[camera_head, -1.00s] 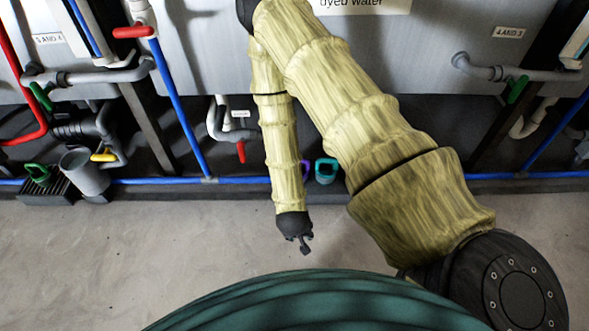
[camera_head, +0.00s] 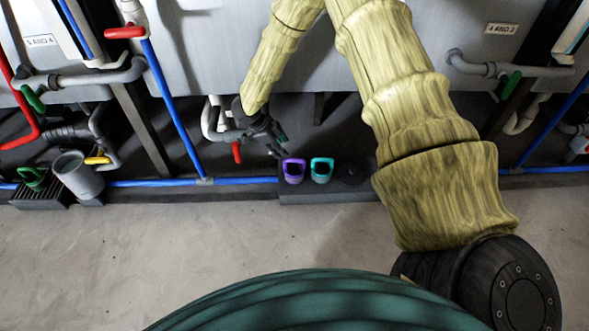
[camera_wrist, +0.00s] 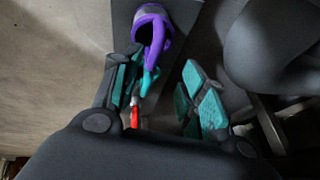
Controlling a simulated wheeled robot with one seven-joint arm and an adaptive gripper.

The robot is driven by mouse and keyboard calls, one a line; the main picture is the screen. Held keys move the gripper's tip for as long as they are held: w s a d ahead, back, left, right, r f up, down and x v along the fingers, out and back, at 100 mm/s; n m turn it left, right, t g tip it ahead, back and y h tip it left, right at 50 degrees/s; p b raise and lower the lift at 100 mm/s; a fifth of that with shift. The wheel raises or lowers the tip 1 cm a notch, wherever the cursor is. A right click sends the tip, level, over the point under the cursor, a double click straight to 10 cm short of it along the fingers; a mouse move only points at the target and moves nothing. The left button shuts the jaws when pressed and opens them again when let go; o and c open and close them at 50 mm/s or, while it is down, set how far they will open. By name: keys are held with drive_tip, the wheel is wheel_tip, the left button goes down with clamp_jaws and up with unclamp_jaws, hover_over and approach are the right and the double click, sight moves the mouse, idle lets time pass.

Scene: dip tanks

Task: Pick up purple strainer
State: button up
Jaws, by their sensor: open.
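The purple strainer (camera_head: 293,172) stands on a dark ledge at the foot of the tank, left of a teal strainer (camera_head: 321,171). My gripper (camera_head: 279,148) is just above and left of the purple strainer in the head view. In the wrist view the purple strainer (camera_wrist: 157,48) shows at the top, beyond the open fingers (camera_wrist: 165,82). Its lower purple part reaches towards the gap between them, and a teal piece shows just below it. No contact is visible, and nothing appears gripped.
A dark round item (camera_head: 352,172) sits right of the teal strainer. A red-handled valve (camera_head: 236,152) and grey pipe are close left of my gripper. A blue pipe (camera_head: 245,181) runs low along the wall. A grey cup (camera_head: 78,175) and green strainer (camera_head: 32,178) stand far left. The floor is clear.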

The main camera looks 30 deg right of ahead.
sight(291, 159)
drive_tip(key=b+x, duration=0.2)
drive_tip(key=x, duration=0.3)
drive_tip(key=shift+w+f, duration=0.1)
drive_tip(key=shift+f, duration=0.05)
drive_tip(key=shift+s+b+x, duration=0.25)
drive_tip(key=shift+b+x, duration=0.8)
drive_tip(key=shift+x, duration=0.25)
drive_tip(key=shift+s+b+x, duration=0.25)
drive_tip(key=shift+b+x, duration=0.75)
drive_tip(key=shift+x, duration=0.35)
clamp_jaws()
